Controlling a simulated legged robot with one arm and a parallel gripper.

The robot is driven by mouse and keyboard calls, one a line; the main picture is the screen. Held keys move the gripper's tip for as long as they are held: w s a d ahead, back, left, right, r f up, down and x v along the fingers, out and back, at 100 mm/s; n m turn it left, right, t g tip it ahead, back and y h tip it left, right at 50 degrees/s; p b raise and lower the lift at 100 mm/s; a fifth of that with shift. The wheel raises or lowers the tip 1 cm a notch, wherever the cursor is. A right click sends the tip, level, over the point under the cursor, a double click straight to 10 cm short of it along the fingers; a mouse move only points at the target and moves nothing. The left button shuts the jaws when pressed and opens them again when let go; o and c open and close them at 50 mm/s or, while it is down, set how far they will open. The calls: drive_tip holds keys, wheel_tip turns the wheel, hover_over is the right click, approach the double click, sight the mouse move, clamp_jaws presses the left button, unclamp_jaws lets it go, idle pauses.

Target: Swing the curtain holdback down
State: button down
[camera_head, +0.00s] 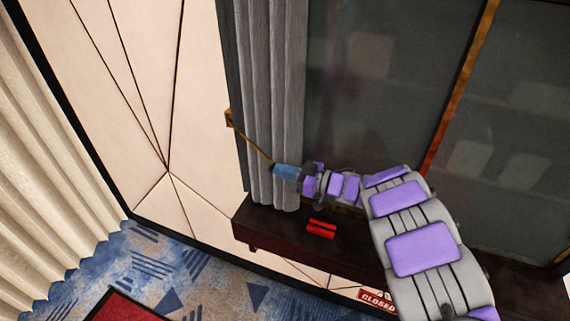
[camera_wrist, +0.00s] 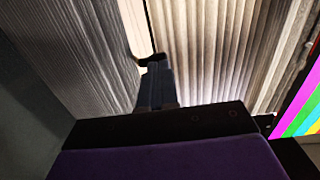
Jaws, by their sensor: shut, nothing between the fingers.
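The curtain holdback (camera_head: 250,139) is a thin brass-coloured bar in the head view. It runs from a bracket (camera_head: 229,117) at the left edge of the grey curtain (camera_head: 272,90) down to the right across the curtain's front. My gripper (camera_head: 276,170) is shut and empty, with its blue fingertips at the bar's lower right end. I cannot tell whether they touch it. In the wrist view my shut fingers (camera_wrist: 156,85) point towards the grey curtain (camera_wrist: 70,50), and a dark strip shows just beyond their tips.
A dark low shelf (camera_head: 280,228) stands below the curtain, with a red object (camera_head: 321,228) on it. A red "CLOSED" sign (camera_head: 378,299) is lower right. A dark glass panel (camera_head: 380,90) is behind my arm. A cream curtain (camera_head: 45,170) hangs at far left.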

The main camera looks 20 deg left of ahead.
drive_tip(key=a+f+y+b, duration=0.3)
drive_tip(key=a+f, duration=0.3)
drive_tip(key=f, duration=0.5)
drive_tip(key=shift+w+f+b, duration=0.2)
drive_tip(key=shift+b, duration=0.2)
drive_tip(key=b+v, duration=0.1)
drive_tip(key=v, duration=1.6)
drive_tip(key=shift+f, duration=0.25)
